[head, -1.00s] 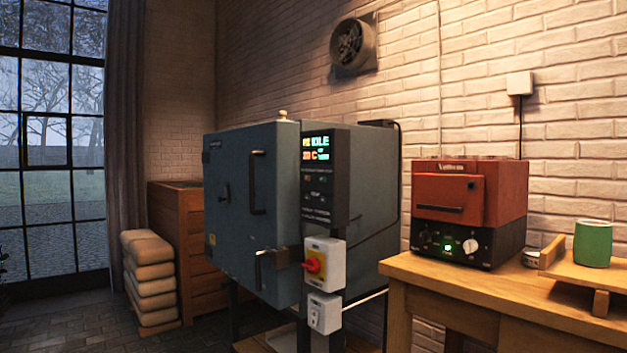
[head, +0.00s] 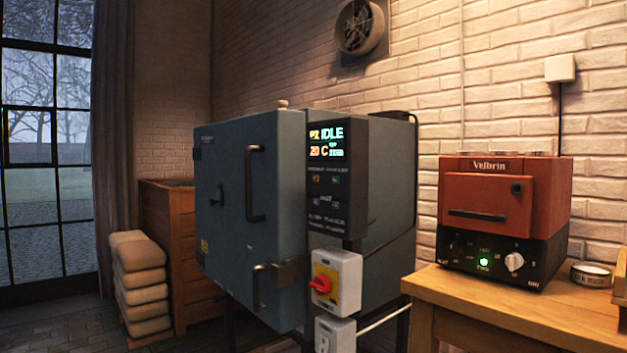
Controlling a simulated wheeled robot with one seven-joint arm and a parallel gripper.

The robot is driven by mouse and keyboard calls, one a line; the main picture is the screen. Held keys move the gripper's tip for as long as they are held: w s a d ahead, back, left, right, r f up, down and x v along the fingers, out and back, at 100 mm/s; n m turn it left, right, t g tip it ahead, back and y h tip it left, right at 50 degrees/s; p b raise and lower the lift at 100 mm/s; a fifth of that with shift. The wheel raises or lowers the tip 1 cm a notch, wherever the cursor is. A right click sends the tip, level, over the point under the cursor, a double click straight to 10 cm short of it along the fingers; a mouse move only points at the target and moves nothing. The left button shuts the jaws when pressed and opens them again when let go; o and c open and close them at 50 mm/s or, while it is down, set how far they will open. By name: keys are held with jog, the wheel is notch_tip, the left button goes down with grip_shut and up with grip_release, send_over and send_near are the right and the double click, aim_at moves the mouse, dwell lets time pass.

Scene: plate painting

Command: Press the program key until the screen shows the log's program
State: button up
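The blue-grey kiln (head: 232,210) stands ahead with its door shut. Its black control panel (head: 337,228) is on the right of the front. The lit screen (head: 326,143) at the panel's top shows "IDLE" and "20 C"; a small code before "IDLE" looks like "P2", but is hard to read. Small keys (head: 326,180) with coloured marks sit below the screen; their labels are too blurred to tell which is the program key. No log shows in this view. My gripper is not in view.
A red and yellow rotary switch (head: 323,284) juts out below the panel, with a white box (head: 335,335) under it. A small red kiln (head: 505,210) stands on the wooden table (head: 480,305) at right. Stacked sacks (head: 139,285) lie left.

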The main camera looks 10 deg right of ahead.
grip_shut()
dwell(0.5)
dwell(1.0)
